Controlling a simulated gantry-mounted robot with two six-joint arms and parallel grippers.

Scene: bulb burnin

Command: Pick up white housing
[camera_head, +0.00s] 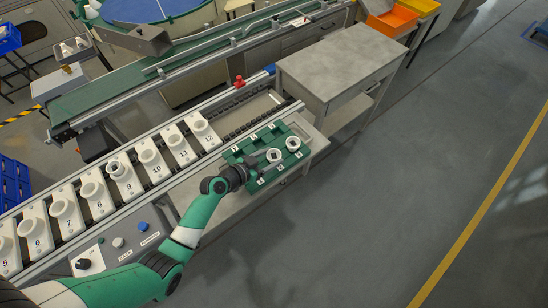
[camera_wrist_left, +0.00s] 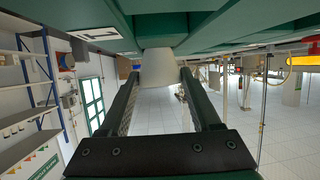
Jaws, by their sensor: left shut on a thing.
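The green tray (camera_head: 267,138) with numbered compartments lies at the front end of the bench. My left gripper (camera_head: 262,161) reaches over its near side from the lower left. The gripper is shut on a white housing (camera_head: 273,155), which also shows between the two dark fingers in the left wrist view (camera_wrist_left: 158,68). The housing is at the tray; whether it touches the tray floor is not clear. A second white housing (camera_head: 293,143) sits in the tray just to the right. My right gripper is not in view.
A row of numbered white sockets (camera_head: 121,173) on a rack runs left of the tray, beside a control panel (camera_head: 121,243) with knobs. A grey cabinet (camera_head: 340,60) stands behind. Floor to the right is free.

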